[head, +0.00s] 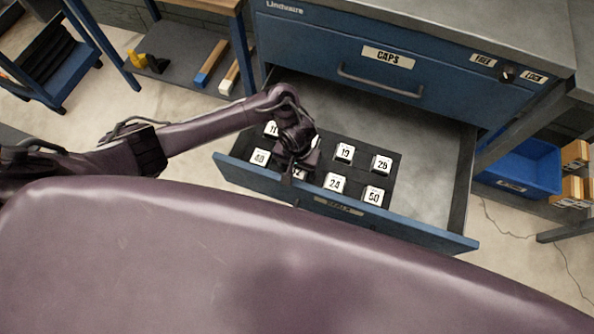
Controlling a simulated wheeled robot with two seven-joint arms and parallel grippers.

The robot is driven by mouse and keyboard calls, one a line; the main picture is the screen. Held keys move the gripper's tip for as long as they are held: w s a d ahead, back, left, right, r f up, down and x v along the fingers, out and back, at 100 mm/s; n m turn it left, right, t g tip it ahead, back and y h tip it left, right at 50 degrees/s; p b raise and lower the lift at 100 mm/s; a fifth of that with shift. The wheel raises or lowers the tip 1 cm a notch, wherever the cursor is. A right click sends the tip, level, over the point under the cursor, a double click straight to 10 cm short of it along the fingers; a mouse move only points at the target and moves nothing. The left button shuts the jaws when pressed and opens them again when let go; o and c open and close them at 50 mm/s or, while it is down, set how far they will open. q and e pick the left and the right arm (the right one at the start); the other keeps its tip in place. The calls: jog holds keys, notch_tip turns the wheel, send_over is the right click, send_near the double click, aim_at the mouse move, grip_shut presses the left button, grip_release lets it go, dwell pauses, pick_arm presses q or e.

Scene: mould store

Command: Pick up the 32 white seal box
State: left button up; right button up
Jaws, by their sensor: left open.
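White seal boxes with black numbers stand in two rows on a dark insert (404,163) in the open drawer. In the front row, a white box (299,174) is partly hidden by my left gripper; only a digit like 2 shows, so I cannot read its full number. My left gripper (289,173) points down over this box, open; whether it touches the box I cannot tell. Boxes marked 40 (260,157), 24 (334,183) and 50 (373,196) share that row. My right gripper is out of view.
Boxes 19 (344,152) and 28 (381,165) stand in the back row. The drawer (432,185) is bare at right, with a raised blue front (420,232). A shut CAPS drawer (390,75) is above. A blue bin (527,168) stands at right.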

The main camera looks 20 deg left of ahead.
pick_arm(q)
jog(key=shift+c, duration=0.4)
jog(key=shift+r, duration=0.1)
jog(key=c, duration=1)
